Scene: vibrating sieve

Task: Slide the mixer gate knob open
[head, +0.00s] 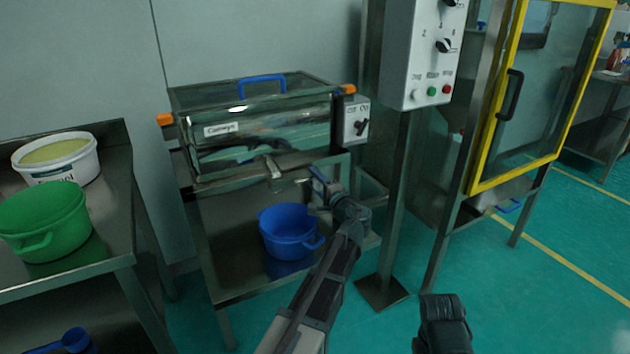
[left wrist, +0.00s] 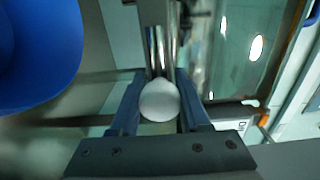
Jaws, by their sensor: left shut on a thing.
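The mixer (head: 262,140) is a steel box with a glossy front, on a steel stand. In the left wrist view, a pale round knob (left wrist: 159,101) sits on the end of a shiny rod between the two blue fingers of my left gripper (left wrist: 158,98). The gripper is shut on this knob. In the head view, my left gripper (head: 318,182) is at the lower right front of the mixer, and it hides the knob there.
A blue bucket (head: 287,236) stands on the shelf below the mixer. A control box (head: 417,60) on a post stands to the right, beside a yellow-framed door (head: 530,100). A green bucket (head: 48,222) and a white tub (head: 60,160) stand on the left table.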

